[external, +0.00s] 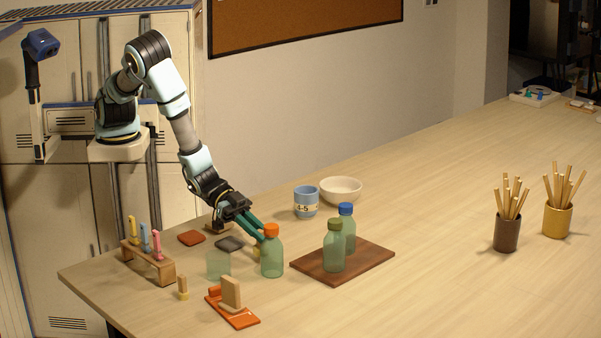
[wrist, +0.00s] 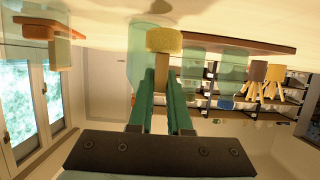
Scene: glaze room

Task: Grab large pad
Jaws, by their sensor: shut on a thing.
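My gripper (wrist: 162,78) is shut on the wooden handle (wrist: 161,68) of a round yellow sponge pad (wrist: 164,40). In the external view the held pad (external: 257,252) shows only partly behind the orange-capped bottle (external: 272,259), low by the table; I cannot tell whether it touches the table. Another pad, a broad wooden block on a pale foot (external: 231,290), stands on an orange tray (external: 243,321). A smaller one with a thin wooden handle (external: 183,284) stands to its left.
A clear green vessel (external: 218,267) stands left of the orange-capped bottle. Two green bottles stand on a brown board (external: 373,257). A wooden rack (external: 149,263) holds coloured sticks. A blue cup (external: 306,203) and white bowl (external: 342,190) stand behind. The table's right side has free room.

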